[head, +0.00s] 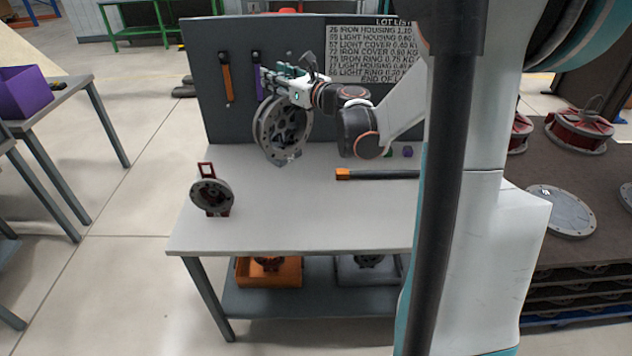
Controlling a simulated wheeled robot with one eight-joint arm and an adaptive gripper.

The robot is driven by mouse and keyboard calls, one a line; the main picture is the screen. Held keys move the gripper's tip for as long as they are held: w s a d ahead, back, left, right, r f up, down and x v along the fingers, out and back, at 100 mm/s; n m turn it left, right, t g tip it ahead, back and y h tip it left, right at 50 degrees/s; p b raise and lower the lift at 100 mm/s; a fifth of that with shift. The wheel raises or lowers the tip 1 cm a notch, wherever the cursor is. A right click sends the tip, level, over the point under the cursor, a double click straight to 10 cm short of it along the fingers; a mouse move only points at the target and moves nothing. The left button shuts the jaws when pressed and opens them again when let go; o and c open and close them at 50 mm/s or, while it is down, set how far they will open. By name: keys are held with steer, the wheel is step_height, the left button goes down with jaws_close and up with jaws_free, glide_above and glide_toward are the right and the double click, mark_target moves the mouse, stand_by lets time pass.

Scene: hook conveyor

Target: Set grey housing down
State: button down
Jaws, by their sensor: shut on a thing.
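The grey housing (284,132) is a round metal part with an open, spoked face, seen in the head view at the back of the workbench. My gripper (278,88) is shut on its upper rim, and the housing hangs upright below the fingers. Its lower edge is close to the tabletop (290,220) near the pegboard; I cannot tell whether it touches. The fingers partly hide the top of the rim.
A smaller round part in a red stand (212,194) is at the bench's left. A black bar with an orange end (342,174) lies at right. A grey pegboard (215,90) rises behind. Orange (285,275) and grey bins sit below. The front middle of the tabletop is clear.

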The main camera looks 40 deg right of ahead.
mark_target(285, 137)
steer(key=shift+d+r, duration=0.4)
steer(key=shift+d, duration=0.15)
step_height(285, 137, down, 20)
steer(key=b, duration=0.7)
steer(key=shift+r, duration=0.2)
steer(key=shift+f, duration=0.15)
steer(key=c, duration=1.1)
jaws_free()
steer(key=s, duration=0.4)
steer(key=s+d+p, duration=0.1)
steer(key=s, duration=0.3)
steer(key=s+d+p, duration=0.1)
steer(key=s, duration=0.2)
steer(key=shift+s+d, duration=0.15)
steer(key=shift+s, duration=0.25)
steer(key=shift+r, duration=0.2)
